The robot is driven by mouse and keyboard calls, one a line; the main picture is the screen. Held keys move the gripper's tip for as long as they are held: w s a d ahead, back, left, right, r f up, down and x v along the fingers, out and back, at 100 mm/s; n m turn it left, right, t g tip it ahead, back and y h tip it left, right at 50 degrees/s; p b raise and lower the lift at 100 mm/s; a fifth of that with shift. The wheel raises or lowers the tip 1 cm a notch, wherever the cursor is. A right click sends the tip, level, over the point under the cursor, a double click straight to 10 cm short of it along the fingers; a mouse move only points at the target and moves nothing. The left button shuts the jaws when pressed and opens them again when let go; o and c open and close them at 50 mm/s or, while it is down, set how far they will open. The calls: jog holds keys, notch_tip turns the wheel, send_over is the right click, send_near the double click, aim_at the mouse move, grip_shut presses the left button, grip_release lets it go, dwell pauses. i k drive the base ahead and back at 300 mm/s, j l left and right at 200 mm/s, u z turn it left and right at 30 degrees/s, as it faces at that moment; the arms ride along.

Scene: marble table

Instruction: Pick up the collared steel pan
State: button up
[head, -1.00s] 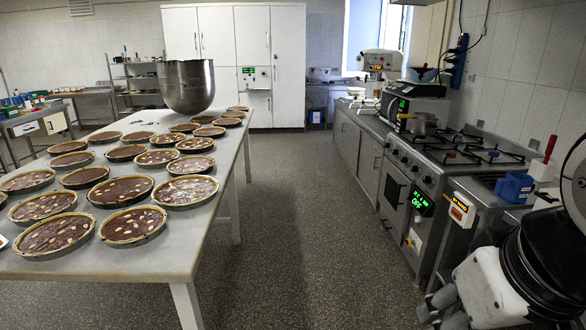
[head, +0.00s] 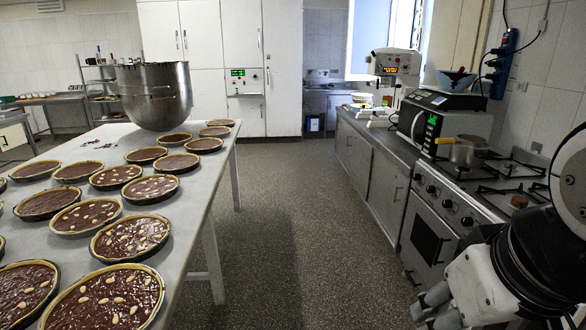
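A small steel pan (head: 467,151) with a yellow handle pointing left sits on the stove at the right in the head view, at the back left of the hob. Whether it has a collar is too small to tell. My gripper (head: 436,306) is at the lower right, in front of the stove and well apart from the pan. Its grey fingers are partly seen at the frame's bottom; their opening cannot be made out, and I see nothing held.
A marble table (head: 190,220) with several chocolate tarts and a large steel bowl (head: 155,95) stands at the left. The oven and stove (head: 432,225), microwave (head: 445,118) and counter (head: 377,140) line the right. The speckled floor (head: 310,230) between is clear.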

aim_at(461, 144)
jog(key=i+z, duration=0.2)
jog(key=i, duration=0.25)
jog(key=i+j+z, duration=0.25)
jog(key=i, duration=0.15)
jog(key=i+j+z, duration=0.2)
jog(key=i, duration=0.25)
jog(key=i+j+z, duration=0.25)
jog(key=i, duration=0.15)
jog(key=i+j+z, duration=0.2)
jog(key=z, duration=0.15)
jog(key=i+j+z, duration=0.45)
jog(key=j+z, duration=0.25)
jog(key=i+j+z, duration=0.15)
jog(key=j+z, duration=0.5)
jog(key=i+j+z, duration=0.1)
jog(key=j+z, duration=0.5)
jog(key=j, duration=0.3)
jog(key=k+j+z, duration=0.2)
jog(key=j, duration=0.35)
jog(key=i, duration=0.1)
